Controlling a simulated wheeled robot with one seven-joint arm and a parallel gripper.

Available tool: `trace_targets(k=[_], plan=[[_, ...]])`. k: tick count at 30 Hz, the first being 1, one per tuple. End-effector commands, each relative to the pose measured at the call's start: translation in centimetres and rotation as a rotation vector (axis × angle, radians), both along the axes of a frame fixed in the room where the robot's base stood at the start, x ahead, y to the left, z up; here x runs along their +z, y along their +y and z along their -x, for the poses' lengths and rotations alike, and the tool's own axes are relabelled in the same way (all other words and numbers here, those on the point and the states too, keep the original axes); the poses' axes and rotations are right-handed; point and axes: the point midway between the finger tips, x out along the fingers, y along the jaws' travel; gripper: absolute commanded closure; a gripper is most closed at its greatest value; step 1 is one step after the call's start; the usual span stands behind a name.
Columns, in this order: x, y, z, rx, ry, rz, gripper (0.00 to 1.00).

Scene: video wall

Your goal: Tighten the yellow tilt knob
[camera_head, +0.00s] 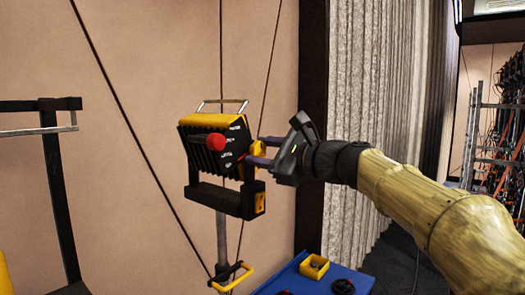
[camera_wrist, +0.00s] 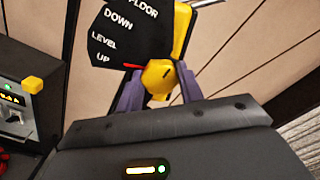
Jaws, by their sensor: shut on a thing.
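The yellow tilt knob (camera_wrist: 158,78) sits between the two purple fingers of my gripper (camera_wrist: 159,90) in the wrist view, and the fingers are shut on it. A dark line marks the knob's face. In the head view the knob (camera_head: 259,154) is on the right side of a yellow and black lamp unit (camera_head: 213,145), partly hidden by the fingers. My gripper (camera_head: 258,152) reaches it from the right.
A blue surface (camera_head: 318,275) holds a yellow box (camera_head: 314,266). A black frame (camera_head: 55,190) stands at left.

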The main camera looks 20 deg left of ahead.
Motion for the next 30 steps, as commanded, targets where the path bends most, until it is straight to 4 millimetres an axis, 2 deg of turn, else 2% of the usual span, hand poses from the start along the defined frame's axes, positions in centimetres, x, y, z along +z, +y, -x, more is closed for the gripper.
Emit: trace_targets(k=[9,10,13,23,26,30], plan=[[-0.2,0.0,-0.1,-0.001,0.006,0.0,0.86],[-0.2,0.0,-0.1,-0.001,0.006,0.0,0.59],[-0.2,0.0,-0.1,-0.001,0.005,0.0,0.41],[-0.1,-0.2,0.0,-0.001,0.002,0.0,0.41],[-0.2,-0.9,0.2,-0.002,0.002,0.0,0.41],[-0.4,-2.7,1.0,-0.005,0.0,-0.001,0.41]])
